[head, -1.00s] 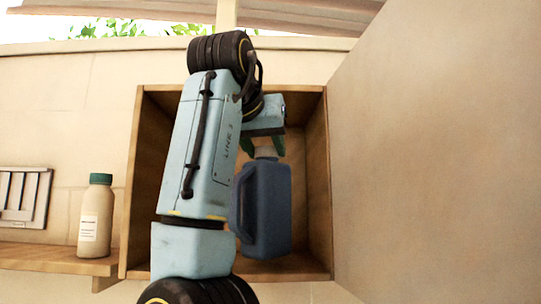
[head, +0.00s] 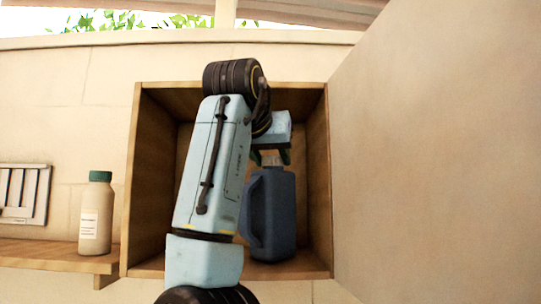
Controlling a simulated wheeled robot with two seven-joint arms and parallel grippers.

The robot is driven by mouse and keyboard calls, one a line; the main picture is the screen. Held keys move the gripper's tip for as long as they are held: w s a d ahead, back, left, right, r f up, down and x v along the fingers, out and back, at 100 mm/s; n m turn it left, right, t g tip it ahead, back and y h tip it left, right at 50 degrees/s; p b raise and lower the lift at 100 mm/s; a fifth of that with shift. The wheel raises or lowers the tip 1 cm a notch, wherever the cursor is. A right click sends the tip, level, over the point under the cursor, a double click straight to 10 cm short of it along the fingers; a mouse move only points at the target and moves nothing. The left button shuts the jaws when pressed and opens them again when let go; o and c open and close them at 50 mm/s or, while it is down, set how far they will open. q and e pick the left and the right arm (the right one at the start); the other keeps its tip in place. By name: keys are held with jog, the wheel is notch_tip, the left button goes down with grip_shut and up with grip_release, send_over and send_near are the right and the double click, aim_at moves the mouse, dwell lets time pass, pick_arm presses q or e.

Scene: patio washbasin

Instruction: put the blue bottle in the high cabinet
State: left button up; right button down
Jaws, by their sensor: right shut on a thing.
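The blue bottle (head: 272,215), a jug with a side handle at its left, is upright inside the open wooden cabinet (head: 155,180). My right gripper (head: 271,158) is shut on the bottle's top from above, its dark green fingers at the pale cap. The bottle's base is at or very near the cabinet floor; I cannot tell if it touches. My right arm crosses the cabinet's left half and hides part of its inside. My left gripper is not in view.
The cabinet door (head: 430,150) stands open at the right. A beige bottle with a green cap (head: 96,215) stands on a wooden shelf (head: 55,254) at the left. A louvred vent (head: 22,195) is on the wall. The cabinet's right wall is close to the blue bottle.

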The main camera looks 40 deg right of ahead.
jog(key=shift+s, duration=0.1)
jog(key=c, duration=0.8)
grip_release()
jog(key=shift+a, duration=0.1)
jog(key=shift+a+r, duration=0.1)
jog(key=shift+r, duration=0.05)
jog(key=b+v, duration=0.2)
jog(key=v, duration=0.9)
jog(key=shift+s+a, duration=0.2)
jog(key=shift+a, duration=0.15)
jog(key=shift+r, duration=0.1)
